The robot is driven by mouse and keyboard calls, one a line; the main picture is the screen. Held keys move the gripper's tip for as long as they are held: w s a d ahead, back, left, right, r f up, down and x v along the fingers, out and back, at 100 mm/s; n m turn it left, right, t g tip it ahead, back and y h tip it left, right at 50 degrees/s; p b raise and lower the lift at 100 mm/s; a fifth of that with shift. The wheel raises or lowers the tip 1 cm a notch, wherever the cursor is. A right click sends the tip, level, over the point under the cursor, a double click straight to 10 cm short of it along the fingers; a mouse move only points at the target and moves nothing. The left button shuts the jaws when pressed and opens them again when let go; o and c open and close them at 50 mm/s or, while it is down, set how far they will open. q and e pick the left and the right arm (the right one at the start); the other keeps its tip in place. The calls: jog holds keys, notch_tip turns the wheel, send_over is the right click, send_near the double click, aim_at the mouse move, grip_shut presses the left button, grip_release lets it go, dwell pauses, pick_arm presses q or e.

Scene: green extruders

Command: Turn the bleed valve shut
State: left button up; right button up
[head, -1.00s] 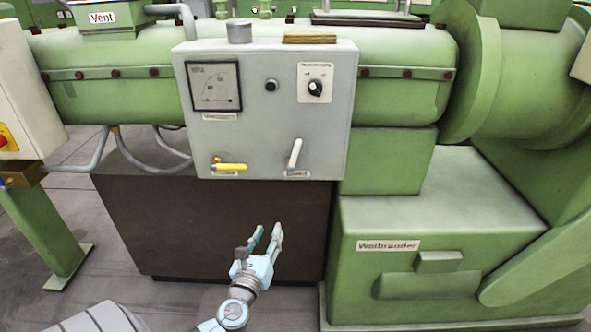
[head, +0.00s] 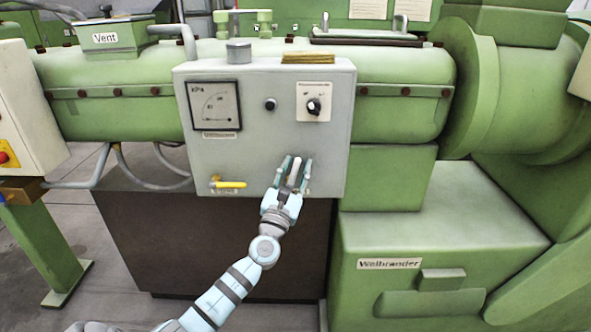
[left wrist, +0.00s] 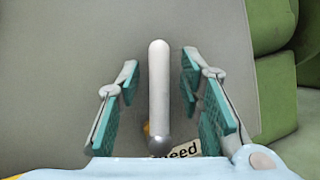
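The bleed valve's pale grey lever (left wrist: 159,95) stands out from the grey control panel in the left wrist view, with its rounded end toward the top of the picture. It also shows in the head view (head: 295,170) at the panel's lower right. A label ending in "eed" (left wrist: 182,149) is partly hidden below the lever. My left gripper (head: 293,166) is open in front of the panel, with one teal-padded finger on each side of the lever. In the left wrist view (left wrist: 159,85) gaps show between the lever and both pads. My right gripper is out of view.
The panel (head: 245,150) also carries a yellow-handled valve (head: 230,184) at lower left, a gauge (head: 214,106), a black button (head: 270,104) and a rotary knob (head: 313,106). A green machine base (head: 440,235) stands to the right. A dark box (head: 180,240) is below the panel.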

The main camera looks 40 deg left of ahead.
pick_arm(q)
grip_shut()
dwell(0.4)
